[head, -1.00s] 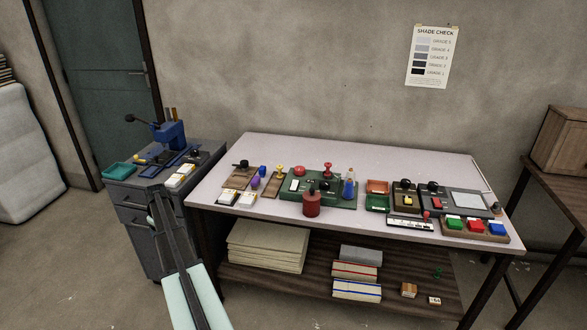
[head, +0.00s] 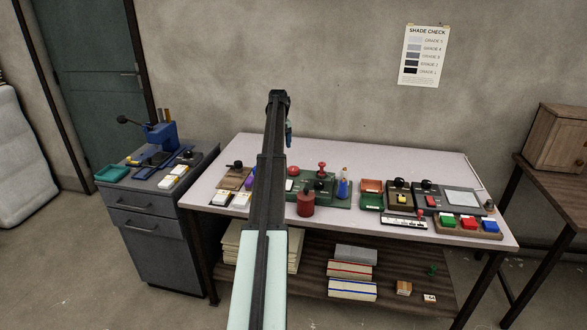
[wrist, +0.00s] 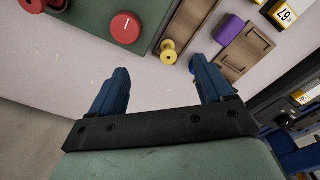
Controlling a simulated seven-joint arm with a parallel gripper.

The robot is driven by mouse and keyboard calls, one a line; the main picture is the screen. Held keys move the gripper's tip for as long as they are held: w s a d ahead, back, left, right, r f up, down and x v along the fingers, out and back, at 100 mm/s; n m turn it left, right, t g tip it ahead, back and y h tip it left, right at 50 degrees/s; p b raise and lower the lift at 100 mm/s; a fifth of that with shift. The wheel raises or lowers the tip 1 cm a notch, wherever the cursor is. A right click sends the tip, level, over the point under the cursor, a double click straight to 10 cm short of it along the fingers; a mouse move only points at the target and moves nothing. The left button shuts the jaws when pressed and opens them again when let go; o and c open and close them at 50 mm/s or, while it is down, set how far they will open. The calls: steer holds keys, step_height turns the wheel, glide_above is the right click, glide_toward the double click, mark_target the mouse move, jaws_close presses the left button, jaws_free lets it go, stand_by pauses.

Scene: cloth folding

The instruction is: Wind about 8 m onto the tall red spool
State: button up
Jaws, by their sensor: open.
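A tall red spool-shaped piece (head: 321,168), flanged at the top, stands at the back of a green board (head: 325,203) on the table. In the wrist view two red parts at the top left edge may be this piece, cut off by the frame. My gripper (head: 288,134) is over the table, left of the spool, partly hidden by my arm in the head view. In the wrist view my gripper (wrist: 160,82) has its blue fingers wide apart with nothing between them. A yellow spool (wrist: 169,51) lies just beyond the fingertips in that picture.
A brown board with a purple piece (wrist: 229,29) is right of the yellow spool. The table's back strip (head: 400,157) is clear.

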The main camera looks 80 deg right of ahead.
steer(key=r+m, duration=0.1)
steer(key=r, duration=0.1)
glide_above(293, 168)
steer(key=shift+y, duration=0.3)
step_height(293, 168, down, 14)
steer(key=shift+s+r, duration=0.1)
steer(key=c, duration=1)
